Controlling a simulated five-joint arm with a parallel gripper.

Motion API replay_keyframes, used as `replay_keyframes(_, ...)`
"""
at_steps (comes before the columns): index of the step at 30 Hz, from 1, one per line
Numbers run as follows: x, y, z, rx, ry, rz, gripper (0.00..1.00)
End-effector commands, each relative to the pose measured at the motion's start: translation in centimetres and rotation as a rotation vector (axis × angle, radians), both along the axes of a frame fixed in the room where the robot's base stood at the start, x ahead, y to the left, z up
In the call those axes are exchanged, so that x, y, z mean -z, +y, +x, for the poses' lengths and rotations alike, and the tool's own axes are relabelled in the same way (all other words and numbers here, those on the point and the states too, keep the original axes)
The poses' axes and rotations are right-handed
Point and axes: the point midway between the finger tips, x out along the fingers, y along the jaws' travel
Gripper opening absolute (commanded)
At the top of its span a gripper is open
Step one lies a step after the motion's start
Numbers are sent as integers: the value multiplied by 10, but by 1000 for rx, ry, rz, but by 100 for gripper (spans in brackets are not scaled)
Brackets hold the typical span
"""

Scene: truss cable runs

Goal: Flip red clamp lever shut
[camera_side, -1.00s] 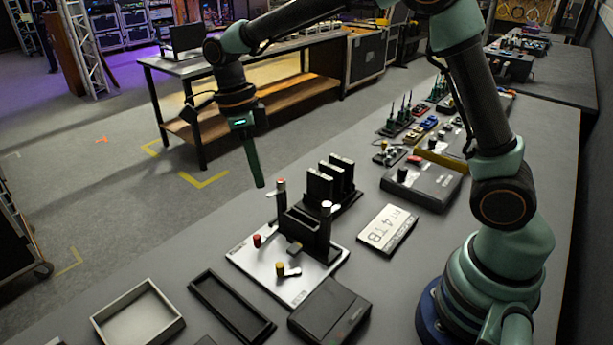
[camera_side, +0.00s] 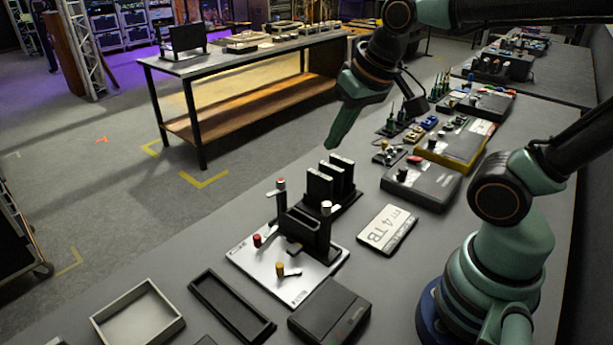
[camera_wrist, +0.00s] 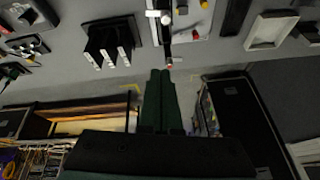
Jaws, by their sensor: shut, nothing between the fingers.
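A red-knobbed lever (camera_side: 258,241) stands at the left side of a silver plate (camera_side: 262,270), beside a black clamp fixture (camera_side: 303,230). A yellow-knobbed lever (camera_side: 280,269) is nearer the front of the plate. My gripper (camera_side: 331,147) is shut and empty, tilted, above and behind the fixture. In the wrist view its dark green fingers (camera_wrist: 160,73) lie together, with the fixture beyond their tips. I cannot tell whether the red lever counts as open or shut.
Black upright drives (camera_side: 330,180) stand in a holder just behind the fixture. A white-labelled 4 TB drive (camera_side: 387,230) lies to the right. A black tray (camera_side: 232,306) and a grey tray (camera_side: 137,315) are at the front left. A dark box (camera_side: 330,311) sits in front.

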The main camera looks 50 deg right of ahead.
Motion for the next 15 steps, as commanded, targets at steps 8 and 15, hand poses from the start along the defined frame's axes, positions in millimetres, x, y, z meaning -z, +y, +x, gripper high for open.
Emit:
replay_keyframes(8,3,-5,-9,-197,-59,-105,46)
replay_keyframes(15,5,11,16,-362,36,-142,52)
